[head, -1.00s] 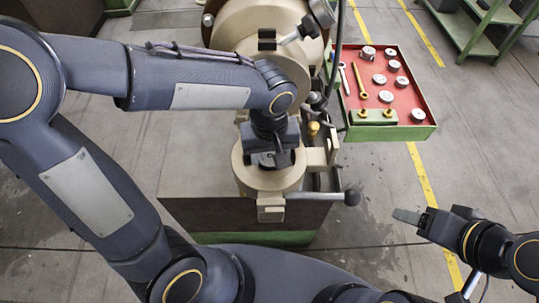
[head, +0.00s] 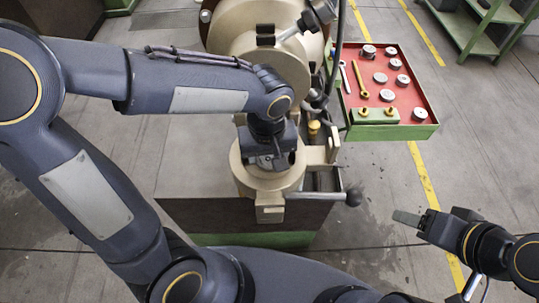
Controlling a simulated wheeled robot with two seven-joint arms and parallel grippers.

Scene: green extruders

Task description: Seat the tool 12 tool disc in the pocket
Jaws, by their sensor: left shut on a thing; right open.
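My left gripper (head: 276,160) points down at the beige round housing (head: 248,186) at the front of the machine. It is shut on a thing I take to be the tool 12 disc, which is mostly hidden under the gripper. The pocket is also hidden there, so I cannot tell whether the disc is in it or above it. My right gripper (head: 420,221) is open and empty over the floor at the right, apart from the machine. Several grey discs, such as this one (head: 380,77), sit in the red tray (head: 408,104); their numbers are too small to read.
The red tray also holds wrenches (head: 360,80) and a green block with brass knobs (head: 374,116). A lever with a dark ball knob (head: 353,197) sticks out right of the housing. A large beige drum (head: 262,50) stands behind. A green shelf (head: 485,30) is far right.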

